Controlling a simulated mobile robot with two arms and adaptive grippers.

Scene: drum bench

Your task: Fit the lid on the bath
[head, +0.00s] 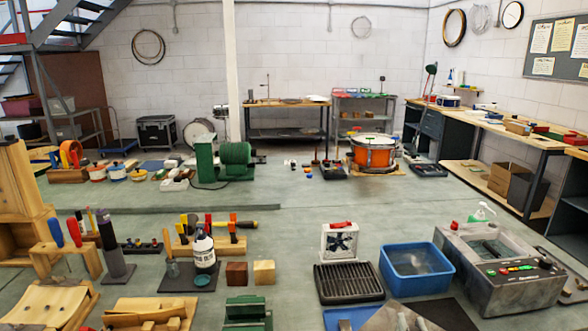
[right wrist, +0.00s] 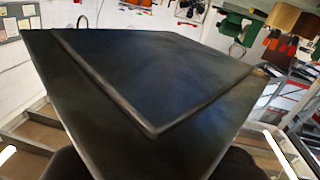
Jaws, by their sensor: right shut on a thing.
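The bath (head: 518,294) is a grey box with an open, hollow top and a dark control panel with coloured buttons, at the right of the head view. The lid (head: 447,316) is a dark flat plate at the bottom edge of the head view, in front and left of the bath and apart from it. It fills much of the right wrist view (right wrist: 150,75), with a raised step on its face. My right gripper (right wrist: 158,165) is shut on the lid's near edge; its fingertips are partly hidden. My left gripper is not in view.
A blue tub (head: 415,270) stands directly left of the bath. A black ribbed tray (head: 348,283) and a small white-framed fan (head: 340,241) are farther left.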

